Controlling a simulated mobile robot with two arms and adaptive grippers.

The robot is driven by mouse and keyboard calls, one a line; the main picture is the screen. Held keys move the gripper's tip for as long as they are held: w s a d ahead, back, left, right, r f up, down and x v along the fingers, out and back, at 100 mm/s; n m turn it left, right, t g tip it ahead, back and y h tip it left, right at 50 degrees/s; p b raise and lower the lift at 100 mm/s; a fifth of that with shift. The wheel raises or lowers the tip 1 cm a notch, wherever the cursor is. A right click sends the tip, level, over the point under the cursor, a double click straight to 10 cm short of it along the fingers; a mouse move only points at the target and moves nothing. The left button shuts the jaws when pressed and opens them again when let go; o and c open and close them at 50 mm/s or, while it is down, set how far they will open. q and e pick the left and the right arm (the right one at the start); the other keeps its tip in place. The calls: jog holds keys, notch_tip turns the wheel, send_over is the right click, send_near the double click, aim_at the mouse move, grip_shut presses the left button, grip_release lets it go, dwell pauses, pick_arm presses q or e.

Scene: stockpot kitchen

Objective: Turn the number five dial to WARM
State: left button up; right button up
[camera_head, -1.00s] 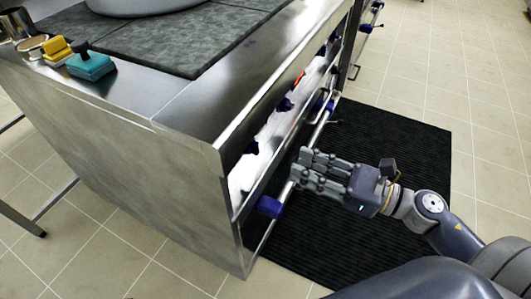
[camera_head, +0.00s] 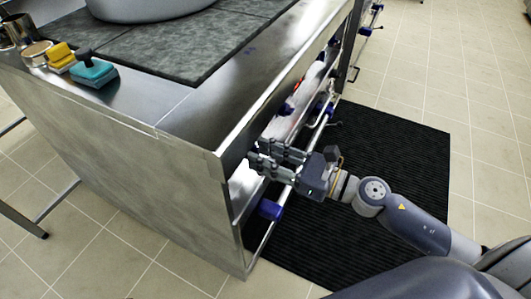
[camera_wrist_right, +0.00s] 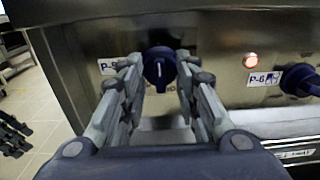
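A dark blue dial (camera_wrist_right: 159,66) sits on the steel front panel in the right wrist view, next to a label that looks like P-5 but is blurred. Its white mark looks upright. My right gripper (camera_wrist_right: 157,82) is open, with one finger on each side of this dial; I cannot tell if they touch it. In the head view my right gripper (camera_head: 257,157) is at the near end of the counter's front panel, and it hides the dial there.
Another blue dial (camera_wrist_right: 300,80) labelled P-6 is to the right, with a lit indicator lamp (camera_wrist_right: 250,60) between. A rail with a blue end (camera_head: 270,209) runs below the panel. A black mat (camera_head: 390,170) covers the floor in front.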

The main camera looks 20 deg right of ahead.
jog(key=shift+c, duration=0.4)
grip_shut()
pick_arm(q)
jog(key=shift+r, duration=0.2)
notch_tip(320, 180, down, 22)
jog(key=s+g+p, duration=0.1)
jog(key=s+p, duration=0.1)
jog(key=p, duration=0.4)
jog(key=shift+s+p, duration=0.3)
jog(key=shift+p, duration=0.1)
pick_arm(e)
jog(key=shift+w+d+m, duration=0.1)
jog(key=shift+w+m, duration=0.05)
jog(key=shift+m, duration=5.35)
